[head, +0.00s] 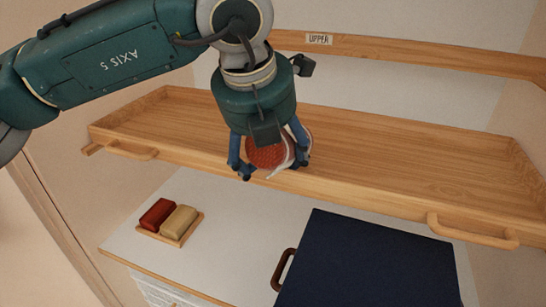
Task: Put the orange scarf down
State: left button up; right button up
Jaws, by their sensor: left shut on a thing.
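My left gripper (273,167) hangs down in the upper middle of the head view, with its two blue fingers apart around a rolled orange-red bundle, the orange scarf (266,155). The scarf has a textured face and a pale edge on its right side. The gripper is shut on it. The scarf shows in front of the near rim of a wooden tray-like shelf (400,165); I cannot tell whether it touches the shelf. The gripper hides part of the scarf. My right gripper is not in view.
The shelf has a raised rim and handles; its visible floor is bare. A rail labelled UPPER (319,39) runs behind it. Below, a white surface (245,225) holds a small wooden tray (186,236) with a red and a beige roll, and a dark blue panel (370,265) with a brown handle.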

pick_arm(q)
jog(key=shift+s+a+f, duration=0.1)
jog(key=shift+s+f, duration=0.1)
jog(key=shift+f, duration=0.15)
jog(key=o, duration=2.2)
jog(key=shift+w+r, duration=0.1)
jog(key=shift+r+p, duration=0.3)
jog(key=shift+r, duration=0.4)
jog(key=b+v, duration=0.3)
jog(key=v, duration=0.8)
jog(key=shift+b, duration=0.3)
jog(key=shift+r, duration=0.25)
